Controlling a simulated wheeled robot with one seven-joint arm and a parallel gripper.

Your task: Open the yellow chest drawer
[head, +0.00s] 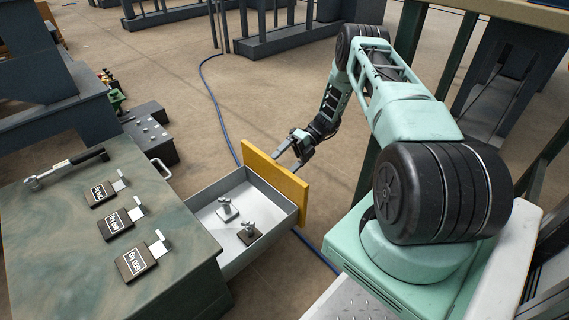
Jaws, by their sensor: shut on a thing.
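The yellow chest drawer (245,183) stands pulled out from the green-topped chest (60,240), with its grey inside showing. Its yellow front panel (275,185) faces right, toward my arm. Two small metal pieces, one with a light base (227,211) and one with a dark base (249,233), lie in the drawer. My gripper (287,156) is at the upper outer side of the yellow front, shut on what seems to be the drawer handle. The handle itself is mostly hidden by the panel and the fingers.
A wrench (66,169) and three labelled plates (117,224) lie on the chest top. A dark box (148,132) stands behind the chest. A blue cable (219,110) runs along the brown floor. The floor beyond the drawer is mostly clear.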

